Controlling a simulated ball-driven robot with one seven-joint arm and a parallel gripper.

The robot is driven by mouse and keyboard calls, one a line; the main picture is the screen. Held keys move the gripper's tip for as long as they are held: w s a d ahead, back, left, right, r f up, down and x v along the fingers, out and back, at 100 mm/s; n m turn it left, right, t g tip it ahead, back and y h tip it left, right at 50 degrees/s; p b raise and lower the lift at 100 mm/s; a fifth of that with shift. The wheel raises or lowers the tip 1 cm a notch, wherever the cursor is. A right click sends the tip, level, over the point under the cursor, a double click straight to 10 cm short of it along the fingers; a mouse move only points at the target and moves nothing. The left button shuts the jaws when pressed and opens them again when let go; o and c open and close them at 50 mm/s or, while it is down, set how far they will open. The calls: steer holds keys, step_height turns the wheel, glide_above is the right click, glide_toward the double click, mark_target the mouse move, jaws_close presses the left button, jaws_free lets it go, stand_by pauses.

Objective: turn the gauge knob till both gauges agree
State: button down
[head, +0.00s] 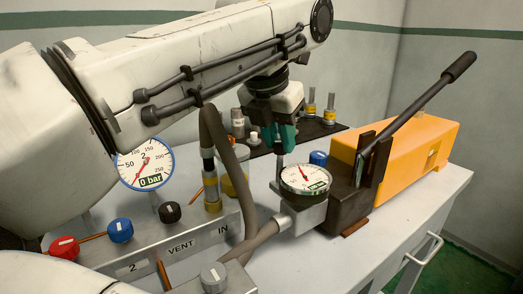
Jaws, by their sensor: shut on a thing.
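My gripper (280,146), with teal fingers, points down just behind and left of the smaller gauge. It is shut on a slim grey stem (280,166) beside that gauge. The stem's top is hidden between the fingers.
An orange pump (416,155) with a long black lever (419,103) stands at the right. A blue knob (318,158) is behind the small gauge. Red (64,247), blue (120,230) and black (170,212) knobs line the front panel. A thick hose crosses the middle.

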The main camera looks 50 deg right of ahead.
steer(key=shift+n+t+b, duration=0.3)
steer(key=shift+n+b, duration=0.1)
steer(key=shift+n, duration=0.2)
steer(key=c, duration=0.9)
jaws_free()
steer(key=shift+r, duration=0.1)
